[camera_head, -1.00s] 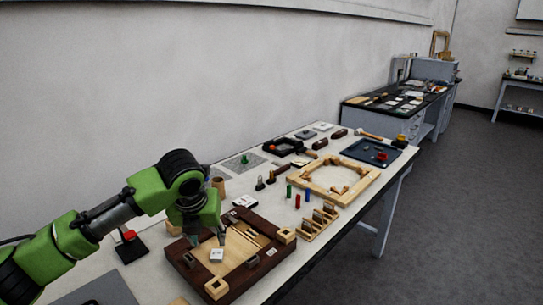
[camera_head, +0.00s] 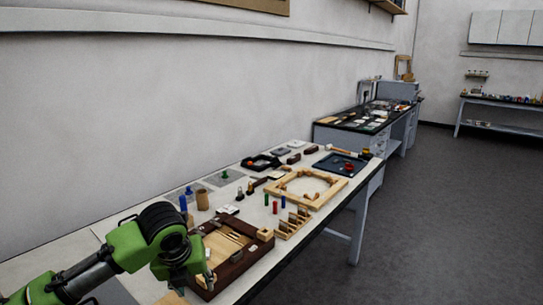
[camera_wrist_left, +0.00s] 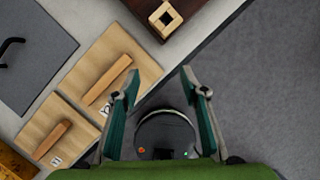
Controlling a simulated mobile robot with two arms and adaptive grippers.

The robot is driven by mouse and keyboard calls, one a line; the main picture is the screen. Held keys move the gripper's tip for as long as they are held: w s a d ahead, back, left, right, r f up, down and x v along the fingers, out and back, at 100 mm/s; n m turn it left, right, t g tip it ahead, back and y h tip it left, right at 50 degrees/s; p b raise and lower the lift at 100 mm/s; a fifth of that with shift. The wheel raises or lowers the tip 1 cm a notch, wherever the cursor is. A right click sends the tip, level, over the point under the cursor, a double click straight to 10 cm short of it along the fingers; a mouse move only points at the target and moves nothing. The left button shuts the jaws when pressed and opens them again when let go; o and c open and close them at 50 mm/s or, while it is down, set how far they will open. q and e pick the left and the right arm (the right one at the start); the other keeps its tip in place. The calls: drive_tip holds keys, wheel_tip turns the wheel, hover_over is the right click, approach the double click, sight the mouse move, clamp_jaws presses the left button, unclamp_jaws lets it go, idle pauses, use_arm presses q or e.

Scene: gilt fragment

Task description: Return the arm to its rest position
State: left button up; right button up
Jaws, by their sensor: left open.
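My left arm comes in from the lower left in the head view, with its left gripper (camera_head: 196,281) pointing down by the near-left edge of the brown wooden tray (camera_head: 237,268). In the left wrist view the left gripper (camera_wrist_left: 159,80) has its two fingers spread wide, with nothing between the tips. The fingers hang over the table's front edge and the floor. A corner of the brown tray (camera_wrist_left: 130,6) with a square light-wood block (camera_wrist_left: 165,19) shows above them. My right gripper is in neither view.
Two wooden boards with handles (camera_wrist_left: 112,65) (camera_wrist_left: 65,122) lie left of the fingers, beside a grey mat (camera_wrist_left: 30,50). A wooden frame (camera_head: 308,187), slotted rack (camera_head: 291,224) and blue tray (camera_head: 340,165) stand farther along the table. Grey floor (camera_wrist_left: 270,80) is open to the right.

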use_arm(q)
drive_tip(key=s+d+f+n+h, duration=0.3)
drive_tip(key=s+d+f+n, duration=0.7)
drive_tip(key=s+f+n, duration=0.3)
drive_tip(key=s+a+f+n+y, duration=0.1)
drive_tip(key=s+a+f+n, duration=0.2)
drive_tip(key=s+a+n, duration=0.5)
drive_tip(key=s+a+f+n+y, duration=0.2)
drive_tip(key=s+a+f+n, duration=0.25)
drive_tip(key=s+n, duration=0.65)
wheel_tip(320, 180, down, 25)
drive_tip(key=s+g, duration=0.2)
drive_tip(key=s+a+f+m+g, duration=0.1)
drive_tip(key=s+a+f, duration=0.1)
drive_tip(key=s+f, duration=1.4)
drive_tip(key=shift+s+a+f, duration=0.35)
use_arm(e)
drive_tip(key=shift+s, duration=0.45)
